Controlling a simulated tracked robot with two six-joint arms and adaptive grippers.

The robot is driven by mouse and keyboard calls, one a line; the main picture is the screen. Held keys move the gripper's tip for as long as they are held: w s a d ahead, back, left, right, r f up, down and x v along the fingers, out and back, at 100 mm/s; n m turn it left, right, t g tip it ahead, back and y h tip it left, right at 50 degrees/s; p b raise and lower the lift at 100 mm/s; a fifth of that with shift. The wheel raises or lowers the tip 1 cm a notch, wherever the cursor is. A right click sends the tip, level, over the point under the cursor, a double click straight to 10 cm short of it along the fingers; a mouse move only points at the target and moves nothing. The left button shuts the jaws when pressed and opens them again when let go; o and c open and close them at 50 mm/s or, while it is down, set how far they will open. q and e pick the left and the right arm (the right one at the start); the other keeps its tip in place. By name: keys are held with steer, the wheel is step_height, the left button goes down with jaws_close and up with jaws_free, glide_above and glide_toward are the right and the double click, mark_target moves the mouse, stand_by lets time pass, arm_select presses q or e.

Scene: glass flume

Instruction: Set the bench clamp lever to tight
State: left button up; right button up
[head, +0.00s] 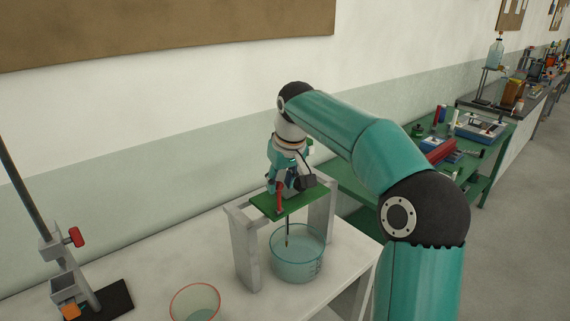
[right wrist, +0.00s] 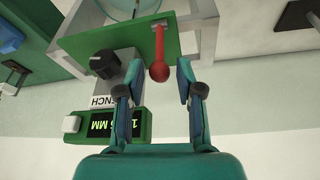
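The lever, red with a ball end (right wrist: 159,50), is mounted on a green plate (right wrist: 110,40) in the right wrist view. In the head view the red lever (head: 279,198) stands at the plate's front edge. My right gripper (right wrist: 158,72) is open, its fingers on either side of the lever's ball end. I see gaps on both sides, so neither finger seems to touch it. In the head view my right gripper (head: 284,178) hangs over the plate and partly hides it. A label reading "BENCH" (right wrist: 103,103) is partly covered by a finger. My left gripper is not in view.
A black knob (right wrist: 104,63) and a green display box (right wrist: 95,125) sit close to the gripper. A glass beaker (head: 298,255) stands below the plate between grey posts. A stand with a red knob (head: 76,237) is at left, an empty-looking beaker (head: 195,303) in front.

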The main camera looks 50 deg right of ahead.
steer(key=v, duration=0.7)
steer(key=shift+s, duration=0.1)
